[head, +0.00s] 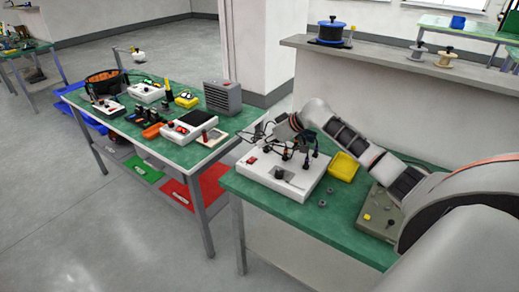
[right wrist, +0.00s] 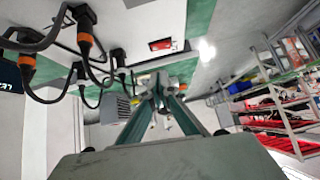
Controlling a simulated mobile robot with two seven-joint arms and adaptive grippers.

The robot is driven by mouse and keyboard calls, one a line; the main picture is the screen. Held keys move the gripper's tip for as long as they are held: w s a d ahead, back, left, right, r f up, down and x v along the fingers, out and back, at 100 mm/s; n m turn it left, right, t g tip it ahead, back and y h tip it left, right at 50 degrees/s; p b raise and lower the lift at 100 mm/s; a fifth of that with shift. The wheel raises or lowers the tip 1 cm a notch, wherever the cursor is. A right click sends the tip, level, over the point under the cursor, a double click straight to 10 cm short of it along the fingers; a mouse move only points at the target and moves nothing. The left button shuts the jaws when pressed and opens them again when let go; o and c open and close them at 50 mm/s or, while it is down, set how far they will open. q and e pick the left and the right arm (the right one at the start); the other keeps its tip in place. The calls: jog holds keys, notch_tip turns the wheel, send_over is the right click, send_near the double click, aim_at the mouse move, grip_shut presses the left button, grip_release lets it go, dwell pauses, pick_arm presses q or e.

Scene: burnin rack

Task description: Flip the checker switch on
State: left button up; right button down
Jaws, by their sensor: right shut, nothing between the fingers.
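The checker is a white box (head: 284,184) on the near green bench, with a dark display panel and several plugs with dark cables on top. Its red switch (head: 252,160) is at the box's back left corner. The red rocker switch (right wrist: 160,44) also shows in the right wrist view, in a dark frame on the white face. I cannot tell which way it is set. My right gripper (head: 262,131) is above the back left of the box, shut and empty. Its fingers (right wrist: 158,84) appear below the switch in the right wrist view, seemingly apart from it. My left gripper is not in view.
Orange-collared plugs with looping black cables (right wrist: 84,42) stand close to the right gripper. A grey-green unit (head: 365,215) sits to the right. Another green bench with devices stands left, across a gap.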

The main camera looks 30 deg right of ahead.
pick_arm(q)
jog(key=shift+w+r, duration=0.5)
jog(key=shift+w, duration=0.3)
pick_arm(e)
jog(key=v, duration=0.6)
jog(key=shift+r, duration=0.3)
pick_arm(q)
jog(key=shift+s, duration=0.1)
pick_arm(e)
jog(key=shift+s+d, duration=0.1)
